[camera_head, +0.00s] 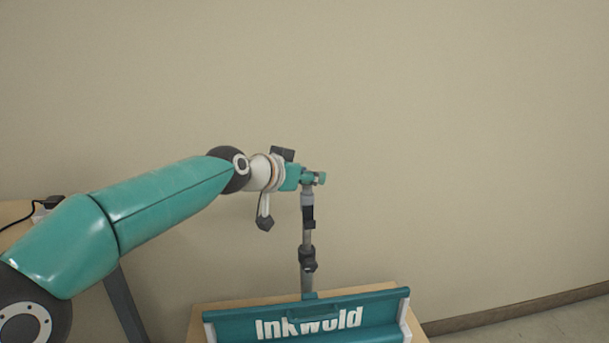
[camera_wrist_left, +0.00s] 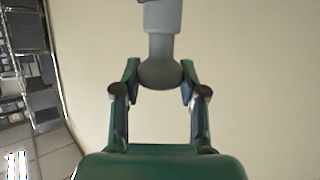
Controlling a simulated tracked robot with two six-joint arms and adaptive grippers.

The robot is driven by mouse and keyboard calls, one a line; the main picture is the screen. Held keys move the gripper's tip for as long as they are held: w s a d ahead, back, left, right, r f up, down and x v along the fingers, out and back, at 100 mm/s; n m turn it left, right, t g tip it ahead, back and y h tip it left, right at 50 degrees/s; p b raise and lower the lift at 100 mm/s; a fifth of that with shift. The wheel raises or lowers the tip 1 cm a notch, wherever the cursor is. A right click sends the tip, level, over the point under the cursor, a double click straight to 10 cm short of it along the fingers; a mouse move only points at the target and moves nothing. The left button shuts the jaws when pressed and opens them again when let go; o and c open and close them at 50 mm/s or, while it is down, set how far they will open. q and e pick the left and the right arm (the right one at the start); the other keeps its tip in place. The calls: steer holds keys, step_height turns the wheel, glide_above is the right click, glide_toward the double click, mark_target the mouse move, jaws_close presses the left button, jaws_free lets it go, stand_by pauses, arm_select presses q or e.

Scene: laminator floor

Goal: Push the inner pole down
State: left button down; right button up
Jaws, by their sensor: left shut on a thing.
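A thin upright pole stands behind the teal Inkwold machine (camera_head: 345,312). Its upper, inner pole (camera_head: 307,238) is grey, with a dark collar (camera_head: 308,214) above and a dark clamp (camera_head: 307,259) below. The thicker outer pole (camera_head: 307,283) goes down behind the machine. My left gripper (camera_head: 315,178) is at the top of the pole, shut on its grey end. In the left wrist view, the fingers (camera_wrist_left: 160,74) are on either side of the rounded grey end of the inner pole (camera_wrist_left: 164,48). My right gripper is not in view.
The machine sits on a wooden table (camera_head: 203,309). A plain beige wall (camera_head: 450,130) is behind. Another wooden surface (camera_head: 15,212) with a black cable is at the far left. The room right of the pole is clear. Grey shelving (camera_wrist_left: 28,60) shows in the wrist view.

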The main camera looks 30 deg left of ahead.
arm_select(q)
step_height(320, 180, down, 11)
steer(key=b, duration=0.8)
steer(key=shift+f+b, duration=0.1)
steer(key=shift+b, duration=0.2)
steer(key=c, duration=0.6)
jaws_free()
steer(key=shift+c, duration=0.2)
steer(key=shift+s+a+r, duration=0.1)
steer(key=shift+s+r, duration=0.25)
steer(key=shift+s, duration=0.1)
steer(key=v, duration=1.1)
steer(key=shift+f, duration=0.25)
